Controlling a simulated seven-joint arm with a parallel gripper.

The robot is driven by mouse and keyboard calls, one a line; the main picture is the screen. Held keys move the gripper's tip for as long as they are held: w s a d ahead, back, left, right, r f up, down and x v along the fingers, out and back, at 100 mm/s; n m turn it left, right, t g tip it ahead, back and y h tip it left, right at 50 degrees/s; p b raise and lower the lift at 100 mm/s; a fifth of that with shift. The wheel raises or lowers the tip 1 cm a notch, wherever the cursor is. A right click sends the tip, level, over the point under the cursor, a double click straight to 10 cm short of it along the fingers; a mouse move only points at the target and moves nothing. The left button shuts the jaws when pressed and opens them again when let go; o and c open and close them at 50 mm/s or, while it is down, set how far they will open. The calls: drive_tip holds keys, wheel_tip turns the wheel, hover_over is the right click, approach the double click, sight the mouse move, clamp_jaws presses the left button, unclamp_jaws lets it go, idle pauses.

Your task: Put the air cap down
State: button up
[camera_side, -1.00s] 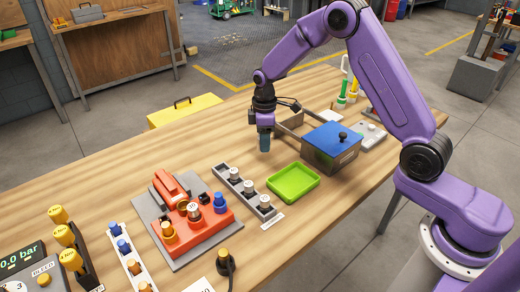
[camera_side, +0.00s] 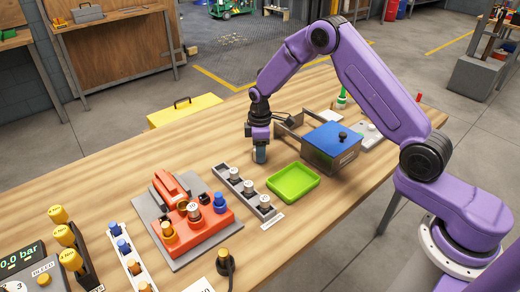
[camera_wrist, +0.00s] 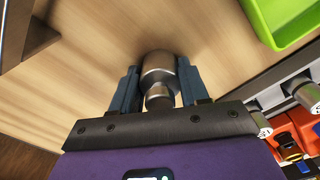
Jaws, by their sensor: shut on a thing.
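My gripper (camera_side: 260,155) points down over the bare wood behind the grey cap rack (camera_side: 274,213). In the wrist view its two blue-grey fingers (camera_wrist: 158,92) are shut on a silver metal air cap (camera_wrist: 158,68), one finger on each side. The cap sits low near the tabletop; I cannot tell whether it touches. The rack holds several similar silver caps (camera_side: 249,187), and its edge also shows at the right of the wrist view. A green tray (camera_side: 293,196) lies to the right of the rack, apart from my gripper.
A red fixture (camera_side: 164,190) on a grey plate stands left of the rack. A grey box with a blue lid (camera_side: 330,137) and a metal bracket (camera_side: 288,131) stand right of my gripper. The tabletop to the left of my gripper is clear.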

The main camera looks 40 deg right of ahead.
drive_tip(key=o, duration=1.1)
drive_tip(key=shift+c, duration=0.2)
drive_tip(key=shift+r, duration=0.1)
wheel_tip(320, 180, up, 11)
drive_tip(key=shift+r, duration=0.6)
drive_tip(key=shift+s+a, duration=0.1)
